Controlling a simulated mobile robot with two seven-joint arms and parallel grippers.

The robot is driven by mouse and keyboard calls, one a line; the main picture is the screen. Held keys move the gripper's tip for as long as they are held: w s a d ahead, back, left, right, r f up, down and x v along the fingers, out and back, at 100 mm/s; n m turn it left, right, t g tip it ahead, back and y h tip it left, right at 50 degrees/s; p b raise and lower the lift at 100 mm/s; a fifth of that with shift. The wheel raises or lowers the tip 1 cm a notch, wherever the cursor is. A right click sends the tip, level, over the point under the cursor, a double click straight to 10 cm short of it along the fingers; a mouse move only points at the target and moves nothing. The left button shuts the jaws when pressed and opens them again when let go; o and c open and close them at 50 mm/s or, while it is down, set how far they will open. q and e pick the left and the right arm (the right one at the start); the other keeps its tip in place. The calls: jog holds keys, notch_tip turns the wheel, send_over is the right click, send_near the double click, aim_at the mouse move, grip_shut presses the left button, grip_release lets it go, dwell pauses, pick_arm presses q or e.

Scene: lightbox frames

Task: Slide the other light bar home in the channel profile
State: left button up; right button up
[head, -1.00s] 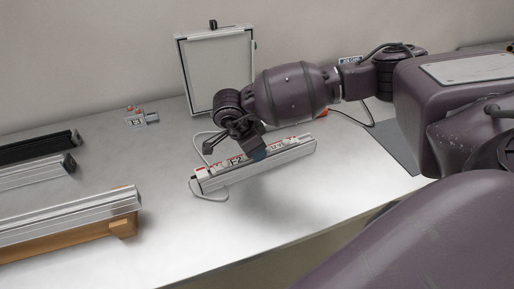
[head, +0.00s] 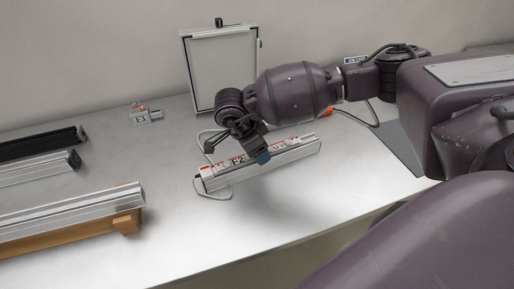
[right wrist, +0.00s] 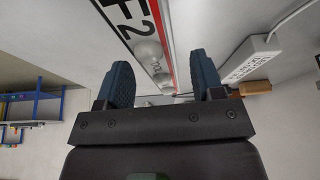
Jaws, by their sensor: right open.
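A light bar marked F2 (head: 290,150), with a white face and red and black markings on a silver body, lies slantwise on the middle of the table. Its marked face runs up through the right wrist view (right wrist: 135,30). My right gripper (head: 236,153) is open above the bar, and its blue-padded finger overlaps the bar's near side. In the right wrist view the open jaws (right wrist: 160,80) have nothing clearly between them; whether they touch the bar cannot be told. A silver channel profile (head: 70,213) rests on a wooden support (head: 125,222) at front left. My left gripper is not in view.
A black profile (head: 40,143) and a silver one (head: 40,168) lie at the left. A framed white panel (head: 220,75) stands at the back. A small block (head: 146,117) sits behind. A white labelled box (right wrist: 248,60) with a cable shows in the right wrist view. The front middle is clear.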

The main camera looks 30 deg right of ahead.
jog(key=v, duration=1)
jog(key=shift+a+r, duration=0.2)
jog(key=shift+r, duration=0.15)
